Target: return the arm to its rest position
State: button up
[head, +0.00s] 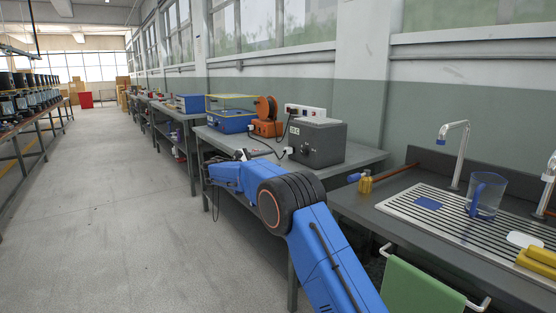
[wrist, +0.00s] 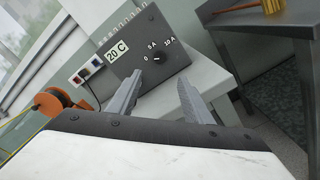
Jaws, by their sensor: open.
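My blue arm reaches from the lower right of the head view over the edge of the grey bench, bent at a large dark joint. My gripper (wrist: 160,80) shows in the wrist view with its two grey fingers apart and nothing between them. Beyond the fingertips stands a dark grey box (wrist: 152,42) with a dial and a "20 C" label. The same grey box (head: 317,143) stands on the bench in the head view, to the right of the arm's far end. The fingertips cannot be made out clearly in the head view.
An orange cable reel (head: 266,117) and a blue case (head: 230,121) stand on the bench (head: 362,156). At right, a sink counter holds a clear jug (head: 486,195), a drain grid and taps; a green towel (head: 420,290) hangs in front. The floor aisle (head: 110,200) at left is clear.

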jog(key=shift+s+a, duration=0.15)
jog(key=shift+a, duration=0.25)
jog(key=s+d+r+m+g+y, duration=0.2)
jog(key=s+d+r+y, duration=0.1)
jog(key=s+d, duration=0.7)
jog(key=s+d+r+m+g+y, duration=0.2)
jog(key=s+d+r, duration=0.1)
jog(key=s+d, duration=0.75)
jog(key=s+d+f+m+g+y, duration=0.15)
jog(key=s+d, duration=0.25)
jog(key=s, duration=0.8)
jog(key=s+d+f+m+y, duration=0.1)
jog(key=s+f+m+y, duration=0.2)
jog(key=s, duration=0.8)
jog(key=s+d+f+m+y, duration=0.2)
jog(key=s+f, duration=0.1)
jog(key=s, duration=0.8)
jog(key=s+a+f+m+y, duration=0.2)
jog(key=s+f, duration=0.3)
jog(key=s, duration=0.3)
jog(key=s+a+f+m+t+y, duration=0.1)
jog(key=s+a+f+m+y, duration=0.1)
jog(key=s+f, duration=0.3)
jog(key=shift+s+a+m, duration=0.15)
jog(key=shift+s+m, duration=0.2)
jog(key=shift+s, duration=1.6)
